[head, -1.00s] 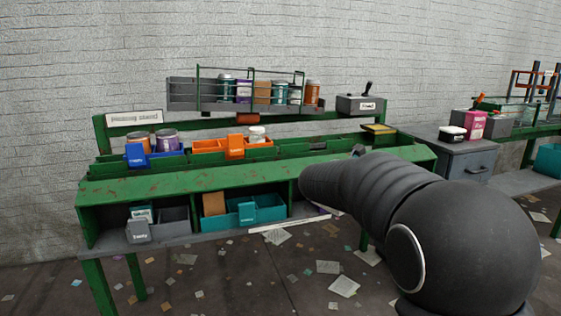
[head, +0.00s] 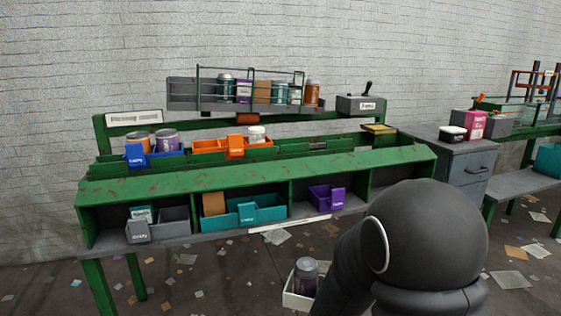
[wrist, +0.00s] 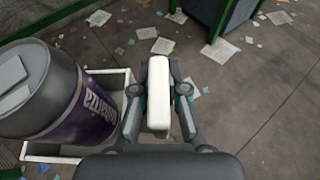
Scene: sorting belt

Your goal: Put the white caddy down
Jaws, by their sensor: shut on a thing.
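The white caddy (head: 296,301) shows at the bottom of the head view, partly hidden behind my arm. A dark purple can with a grey lid (head: 306,272) stands in it. In the wrist view my gripper (wrist: 158,92) is shut on the caddy's thick white grip (wrist: 160,62). The caddy's open box (wrist: 122,76) and the large purple can (wrist: 62,95) lie to the left of the fingers. The caddy is over the littered floor; I cannot tell how high. My gripper is hidden in the head view.
The green picking stand (head: 258,170) holds a blue bin (head: 140,156), orange bin (head: 232,147), grey bin (head: 172,222), teal bin (head: 258,211) and purple bin (head: 325,197). A grey cabinet (head: 470,170) stands right.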

